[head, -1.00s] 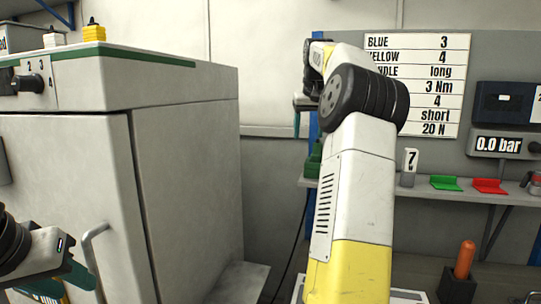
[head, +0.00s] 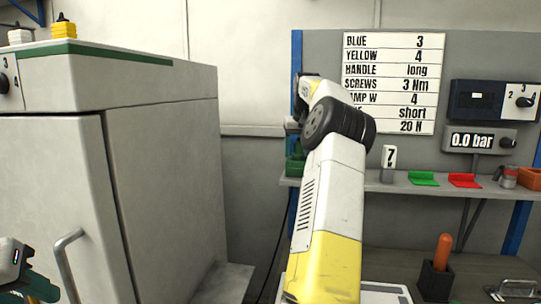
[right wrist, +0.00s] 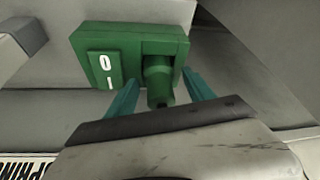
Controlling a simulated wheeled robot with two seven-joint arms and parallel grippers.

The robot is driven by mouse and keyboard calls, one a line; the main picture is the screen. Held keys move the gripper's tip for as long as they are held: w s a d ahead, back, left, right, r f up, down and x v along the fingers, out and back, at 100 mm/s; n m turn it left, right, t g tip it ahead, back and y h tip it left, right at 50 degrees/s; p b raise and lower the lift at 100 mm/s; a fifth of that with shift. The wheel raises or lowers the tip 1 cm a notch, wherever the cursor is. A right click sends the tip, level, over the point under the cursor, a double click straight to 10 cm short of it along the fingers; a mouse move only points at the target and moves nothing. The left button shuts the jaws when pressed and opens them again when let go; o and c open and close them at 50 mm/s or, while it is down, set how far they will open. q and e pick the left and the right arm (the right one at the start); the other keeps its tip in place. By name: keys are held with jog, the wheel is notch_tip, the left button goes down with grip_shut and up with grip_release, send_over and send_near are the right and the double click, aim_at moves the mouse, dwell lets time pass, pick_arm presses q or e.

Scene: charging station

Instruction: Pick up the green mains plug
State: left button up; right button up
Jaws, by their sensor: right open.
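The green mains plug (right wrist: 158,88) sits in a green socket box (right wrist: 128,42) with a 0/I rocker switch on its left. My right gripper (right wrist: 162,79) is open, with one teal finger on each side of the plug. I cannot tell whether the fingers touch it. In the head view the right gripper (head: 293,135) points down over the green box (head: 296,161) at the shelf's left end; the plug cannot be made out there. My left gripper (head: 38,286) shows only in part at the lower left, its jaws unclear.
A shelf (head: 400,188) carries a white 7 marker (head: 388,163), a green tray (head: 423,179) and a red tray (head: 464,180). A large grey cabinet (head: 165,180) fills the left. An orange-handled tool (head: 442,252) stands in a dark holder at the lower right.

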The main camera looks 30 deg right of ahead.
grip_shut()
jog(key=shift+r, duration=0.15)
